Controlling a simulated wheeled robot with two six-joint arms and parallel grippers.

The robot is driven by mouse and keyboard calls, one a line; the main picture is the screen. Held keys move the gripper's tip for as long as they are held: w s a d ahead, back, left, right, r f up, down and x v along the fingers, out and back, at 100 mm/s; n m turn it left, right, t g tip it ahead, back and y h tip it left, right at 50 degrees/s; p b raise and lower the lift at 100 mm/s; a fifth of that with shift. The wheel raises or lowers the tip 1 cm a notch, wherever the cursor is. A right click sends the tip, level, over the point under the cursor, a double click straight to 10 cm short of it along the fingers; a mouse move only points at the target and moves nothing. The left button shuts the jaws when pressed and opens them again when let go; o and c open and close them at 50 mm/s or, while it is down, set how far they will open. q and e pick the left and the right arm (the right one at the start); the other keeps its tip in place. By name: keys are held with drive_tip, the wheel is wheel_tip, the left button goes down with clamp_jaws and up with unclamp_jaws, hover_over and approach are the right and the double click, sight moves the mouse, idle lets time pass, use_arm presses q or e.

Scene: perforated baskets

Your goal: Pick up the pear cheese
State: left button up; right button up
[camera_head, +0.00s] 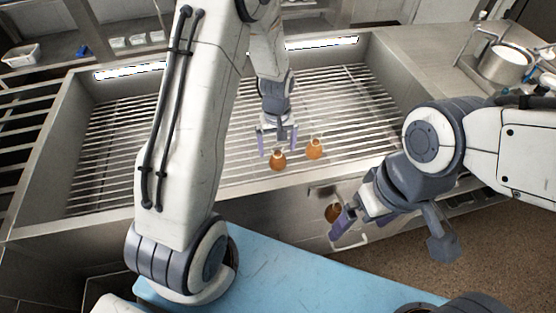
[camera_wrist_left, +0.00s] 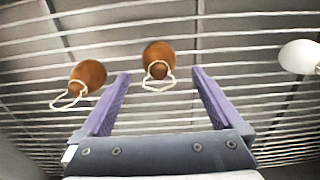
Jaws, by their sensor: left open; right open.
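Two brown pear cheeses with pale string loops lie on the slatted rack; in the head view one (camera_head: 278,161) is nearer and the other (camera_head: 315,149) is just right of it. My left gripper (camera_head: 277,138) is above the rack, close to them, open and empty. In the left wrist view, one pear cheese (camera_wrist_left: 158,54) is ahead of the gap between the fingers of my left gripper (camera_wrist_left: 159,76); another (camera_wrist_left: 89,75) is outside the left finger. A third brown one (camera_head: 333,212) shows beside the fingers of my open right gripper (camera_head: 345,216); I cannot tell whether they touch.
A white rounded object (camera_wrist_left: 300,57) lies at the right in the left wrist view. The slatted rack (camera_head: 120,150) sits in a metal basin with raised rims. A metal pot (camera_head: 502,65) stands at upper right. Much of the rack's left side is clear.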

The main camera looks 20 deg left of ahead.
sight(278, 151)
use_arm(q)
wheel_tip(278, 151, down, 4)
drive_tip(key=shift+d+f, duration=0.1)
drive_tip(key=shift+d, duration=0.05)
drive_tip(key=c, duration=1.5)
drive_tip(key=shift+r, duration=5.05)
drive_tip(key=shift+c, duration=0.2)
